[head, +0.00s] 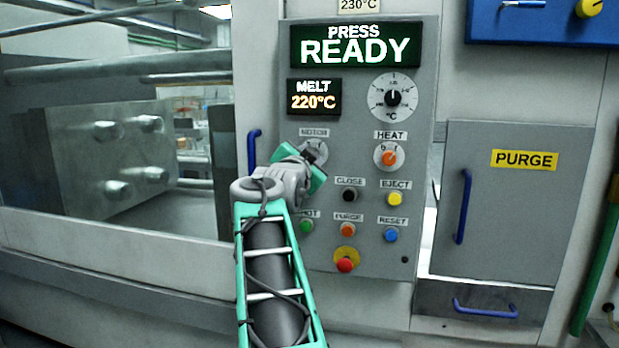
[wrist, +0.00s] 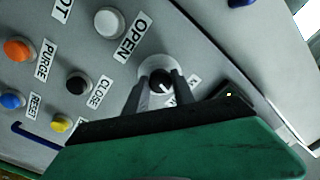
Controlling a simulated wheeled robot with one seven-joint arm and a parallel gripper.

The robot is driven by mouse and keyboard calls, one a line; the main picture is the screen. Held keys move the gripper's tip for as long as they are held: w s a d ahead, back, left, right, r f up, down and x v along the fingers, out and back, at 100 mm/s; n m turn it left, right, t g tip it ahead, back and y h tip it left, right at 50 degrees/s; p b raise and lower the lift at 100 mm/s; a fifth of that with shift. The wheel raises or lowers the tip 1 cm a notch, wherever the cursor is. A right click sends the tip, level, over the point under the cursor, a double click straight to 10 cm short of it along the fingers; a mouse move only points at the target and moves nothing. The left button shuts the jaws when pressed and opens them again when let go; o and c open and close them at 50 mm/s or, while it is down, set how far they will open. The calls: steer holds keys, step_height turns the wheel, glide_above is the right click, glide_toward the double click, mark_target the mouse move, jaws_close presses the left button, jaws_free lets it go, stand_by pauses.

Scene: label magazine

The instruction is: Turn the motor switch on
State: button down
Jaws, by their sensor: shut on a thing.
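The motor switch (head: 321,146) is a round pale dial under the MOTOR label (head: 314,133) on the grey control panel. In the head view my gripper (head: 312,155) covers most of it. In the wrist view the switch's black knob (wrist: 161,80) sits between my two fingers, with a small white mark showing on it. My gripper (wrist: 160,92) is shut on this knob. The knob's exact angle is hard to read behind the fingers.
The HEAT knob (head: 389,156) is right of the motor switch. Below are the CLOSE button (head: 349,194), EJECT button (head: 395,199) and a red emergency button (head: 345,264). The white OPEN button (wrist: 110,22) is close by. A blue handle (head: 254,150) stands left.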

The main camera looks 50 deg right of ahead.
steer(key=m+b, duration=0.4)
steer(key=shift+r+m, duration=0.15)
steer(key=shift+m, duration=0.15)
stand_by(0.5)
steer(key=c, duration=1.2)
jaws_free()
steer(key=shift+d, duration=0.1)
steer(key=shift+c, duration=0.2)
steer(key=shift+o, duration=0.9)
steer(key=b+v, duration=0.1)
steer(key=v, duration=0.6)
steer(key=shift+a, duration=0.4)
steer(key=shift+s, duration=0.1)
